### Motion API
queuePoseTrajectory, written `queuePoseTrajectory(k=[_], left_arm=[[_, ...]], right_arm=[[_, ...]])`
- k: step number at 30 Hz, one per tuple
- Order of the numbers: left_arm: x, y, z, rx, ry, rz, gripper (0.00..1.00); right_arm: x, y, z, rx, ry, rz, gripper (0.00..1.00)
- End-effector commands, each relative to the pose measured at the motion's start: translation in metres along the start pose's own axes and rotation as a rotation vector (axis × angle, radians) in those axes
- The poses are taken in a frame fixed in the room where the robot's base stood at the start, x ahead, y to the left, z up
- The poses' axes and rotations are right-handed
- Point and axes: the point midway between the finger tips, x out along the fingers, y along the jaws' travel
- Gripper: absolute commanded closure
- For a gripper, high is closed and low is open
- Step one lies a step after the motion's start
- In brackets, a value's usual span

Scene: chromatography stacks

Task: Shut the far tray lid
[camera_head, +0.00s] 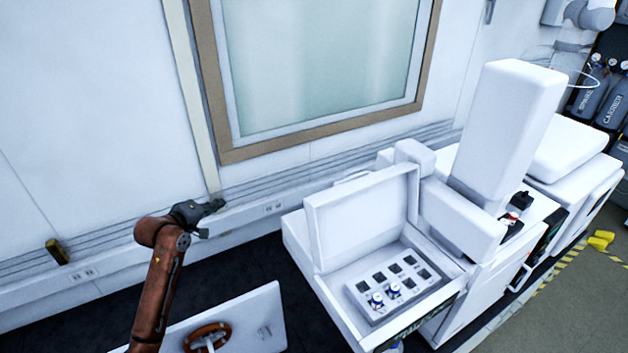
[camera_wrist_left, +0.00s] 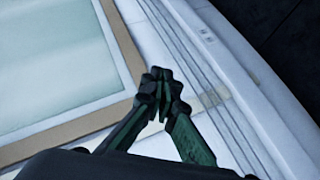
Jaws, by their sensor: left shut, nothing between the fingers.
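The tray lid (camera_head: 362,217) is a white panel standing raised, close to upright, at the back of a white instrument's tray. Below it the open tray holds a grey vial rack (camera_head: 396,283) with dark square wells and two blue-and-white vials (camera_head: 385,295). My left gripper (camera_head: 218,207) is in the air left of the lid, near the wall, well apart from it. In the left wrist view its fingertips (camera_wrist_left: 162,82) are together with nothing between them, and the wall and window frame lie behind. The lid does not show in that view. My right gripper is not in view.
A tall white module (camera_head: 509,131) stands on the instrument right of the lid. A white panel with a brown ring (camera_head: 207,337) is at the lower left. The window (camera_head: 320,62) is behind. Dark surface lies between the left arm and the instrument.

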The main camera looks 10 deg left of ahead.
Motion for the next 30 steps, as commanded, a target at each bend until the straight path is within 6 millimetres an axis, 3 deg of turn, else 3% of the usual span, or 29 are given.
queuePoseTrajectory(k=[1,5,9,12,15,20,30], left_arm=[[0.013,0.033,0.02,-0.038,-0.089,0.076,1.0],[0.024,0.118,0.075,-0.141,-0.337,0.259,1.0],[0.009,0.197,0.12,-0.225,-0.565,0.415,1.0],[-0.007,0.235,0.14,-0.265,-0.682,0.489,1.0],[-0.019,0.259,0.151,-0.29,-0.756,0.535,1.0],[-0.023,0.275,0.161,-0.304,-0.798,0.558,1.0],[0.011,0.309,0.197,-0.305,-0.799,0.559,1.0]], right_arm=[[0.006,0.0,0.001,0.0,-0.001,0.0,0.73],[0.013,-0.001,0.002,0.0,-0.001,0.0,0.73],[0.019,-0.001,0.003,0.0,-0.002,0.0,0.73],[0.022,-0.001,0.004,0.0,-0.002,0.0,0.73],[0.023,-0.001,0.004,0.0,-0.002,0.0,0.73],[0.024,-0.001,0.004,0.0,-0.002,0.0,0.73],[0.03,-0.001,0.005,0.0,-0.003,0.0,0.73]])
